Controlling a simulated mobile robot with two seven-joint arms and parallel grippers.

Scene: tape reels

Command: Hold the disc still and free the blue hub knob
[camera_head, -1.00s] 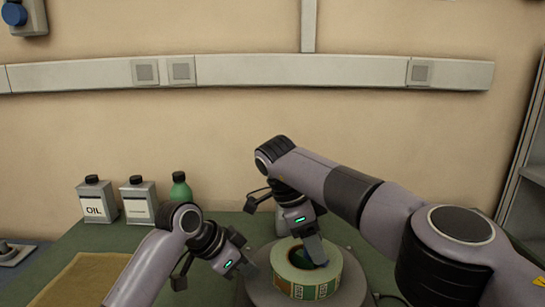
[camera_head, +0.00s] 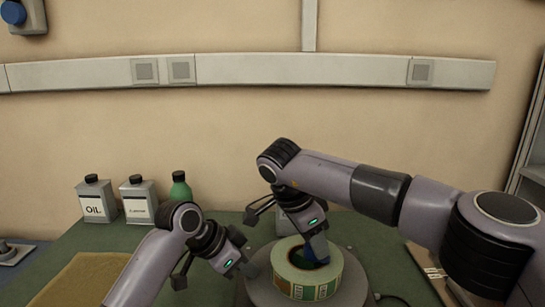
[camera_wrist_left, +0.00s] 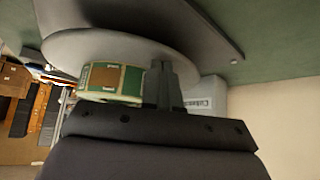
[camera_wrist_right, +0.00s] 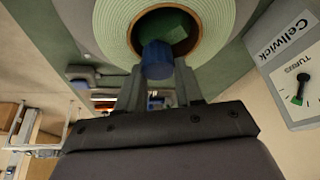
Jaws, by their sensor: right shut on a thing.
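A cream tape reel with green and brown labels (camera_head: 308,275) lies on a round grey disc (camera_head: 262,290); the reel also shows in the left wrist view (camera_wrist_left: 120,78). My right gripper (camera_head: 318,258) reaches down to the reel's centre. In the right wrist view its fingers (camera_wrist_right: 158,85) are shut on the blue hub knob (camera_wrist_right: 157,58), over the reel's dark hole. Something green shows in the hole. My left gripper (camera_head: 245,270) is at the disc's left rim. In the left wrist view its fingers (camera_wrist_left: 168,85) look close together at the rim; the grip itself is unclear.
Oil can (camera_head: 96,199), another can (camera_head: 138,200) and green bottle (camera_head: 180,187) stand at the back left. A tan mat (camera_head: 85,280) lies front left. A tray (camera_head: 432,270) is right of the disc, partly behind my right arm. The wall is behind.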

